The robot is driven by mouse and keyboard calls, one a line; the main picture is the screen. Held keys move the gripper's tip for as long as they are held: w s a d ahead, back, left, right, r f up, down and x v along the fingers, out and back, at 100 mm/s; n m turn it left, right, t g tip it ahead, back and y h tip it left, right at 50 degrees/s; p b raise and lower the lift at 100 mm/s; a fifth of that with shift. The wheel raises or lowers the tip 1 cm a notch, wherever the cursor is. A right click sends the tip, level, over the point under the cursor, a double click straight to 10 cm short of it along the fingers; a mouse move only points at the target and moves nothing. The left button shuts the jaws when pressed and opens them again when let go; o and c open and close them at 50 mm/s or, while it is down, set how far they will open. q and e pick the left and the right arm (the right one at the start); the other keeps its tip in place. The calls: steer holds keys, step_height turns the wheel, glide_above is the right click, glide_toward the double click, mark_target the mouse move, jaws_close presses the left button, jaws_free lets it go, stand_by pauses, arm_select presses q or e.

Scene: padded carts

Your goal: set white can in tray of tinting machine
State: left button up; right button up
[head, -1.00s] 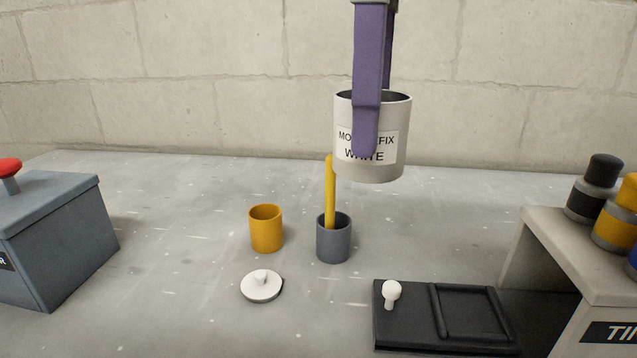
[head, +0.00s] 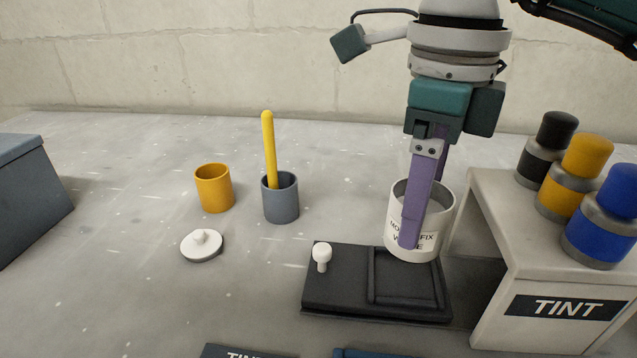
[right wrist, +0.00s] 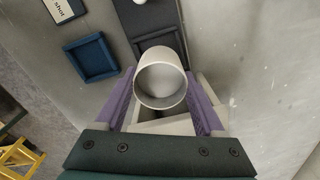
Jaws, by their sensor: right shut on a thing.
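The white can (head: 392,208), labelled WHITE, is upright and open-topped. My right gripper (head: 418,220) is shut on it, with purple fingers on opposite sides. In the right wrist view the can (right wrist: 160,78) sits between the fingers, its pale inside showing. The tinting machine's black tray (head: 335,290) has a square raised-edge recess at its right end and a white knob at its left. The can is over the recess's far side in the head view, apparently above the tray; its exact gap cannot be told. My left gripper is out of view.
The tinting machine (head: 490,290) stands right of the tray, with black, yellow and blue bottles (head: 585,155) on top. A grey cup (head: 281,205) with a yellow stick, an orange cup (head: 214,190) and a white lid (head: 202,246) stand left. A grey box (head: 30,200) is far left.

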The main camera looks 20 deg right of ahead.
steer(key=shift+f+b, duration=0.3)
steer(key=shift+f, duration=2.5)
steer(key=shift+f, duration=0.2)
steer(key=o, duration=1.5)
steer(key=shift+r, duration=0.1)
